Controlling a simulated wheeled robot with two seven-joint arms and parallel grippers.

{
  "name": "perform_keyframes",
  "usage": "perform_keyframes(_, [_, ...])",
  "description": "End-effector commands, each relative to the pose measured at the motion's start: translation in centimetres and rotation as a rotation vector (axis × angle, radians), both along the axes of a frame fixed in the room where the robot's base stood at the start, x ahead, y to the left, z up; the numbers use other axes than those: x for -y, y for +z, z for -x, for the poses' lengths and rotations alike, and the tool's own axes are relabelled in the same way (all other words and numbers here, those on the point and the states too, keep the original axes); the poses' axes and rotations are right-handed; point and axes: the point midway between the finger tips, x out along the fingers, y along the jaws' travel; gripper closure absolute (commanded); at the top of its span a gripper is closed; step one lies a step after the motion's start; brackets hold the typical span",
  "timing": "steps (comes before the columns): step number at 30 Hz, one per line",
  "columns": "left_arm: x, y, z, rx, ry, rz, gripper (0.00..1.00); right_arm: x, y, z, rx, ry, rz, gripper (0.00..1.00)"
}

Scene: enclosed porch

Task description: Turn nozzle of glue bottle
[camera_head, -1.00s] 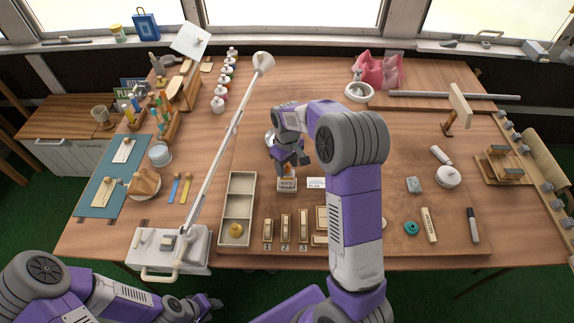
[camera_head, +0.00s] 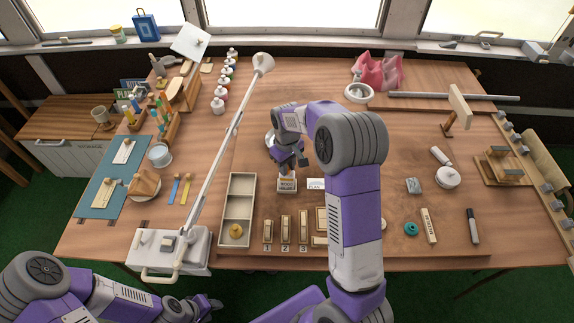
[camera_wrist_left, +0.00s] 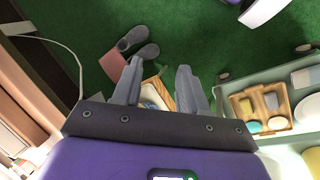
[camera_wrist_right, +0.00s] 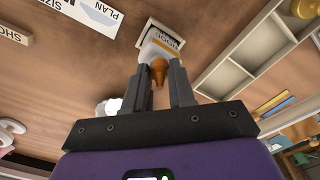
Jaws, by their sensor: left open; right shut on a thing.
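The glue bottle (camera_wrist_right: 160,47) is white with an orange nozzle (camera_wrist_right: 158,70), seen in the right wrist view. In the head view the right gripper (camera_head: 292,165) is above the holder and hides most of the bottle. My left gripper (camera_head: 207,305) is off the table's front edge. Its fingers (camera_wrist_left: 158,78) are apart and empty in the left wrist view.
Numbered wooden blocks (camera_head: 286,228) stand in front. A long-armed lamp (camera_head: 215,150) crosses the table on the left. Small paint bottles (camera_head: 219,100) stand at the back.

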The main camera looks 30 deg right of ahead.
Motion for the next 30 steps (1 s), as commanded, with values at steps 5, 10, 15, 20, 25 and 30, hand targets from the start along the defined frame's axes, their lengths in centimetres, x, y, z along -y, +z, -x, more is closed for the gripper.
perform_keyframes(5, [0.0,0.1,0.0,0.000,0.000,0.000,0.57,0.0,0.0,0.0,0.000,-0.022,0.000,1.00])
perform_keyframes(10, [0.0,0.3,0.0,0.000,0.000,0.000,0.57,0.0,0.0,0.0,0.000,-0.050,0.000,1.00])
perform_keyframes(15, [0.0,0.6,0.0,0.000,0.000,0.000,0.57,0.0,0.1,0.0,-0.001,-0.106,0.000,1.00])
perform_keyframes(20, [0.0,1.1,0.0,0.000,0.000,0.000,0.57,0.0,0.1,0.0,-0.002,-0.205,0.000,1.00])
perform_keyframes(25, [0.0,1.7,0.0,0.000,0.000,0.000,0.57,-0.1,0.1,0.0,-0.001,-0.337,0.000,1.00])
perform_keyframes(30, [0.0,2.2,0.0,0.000,0.000,0.000,0.57,-0.1,0.1,0.0,-0.002,-0.466,0.000,1.00])
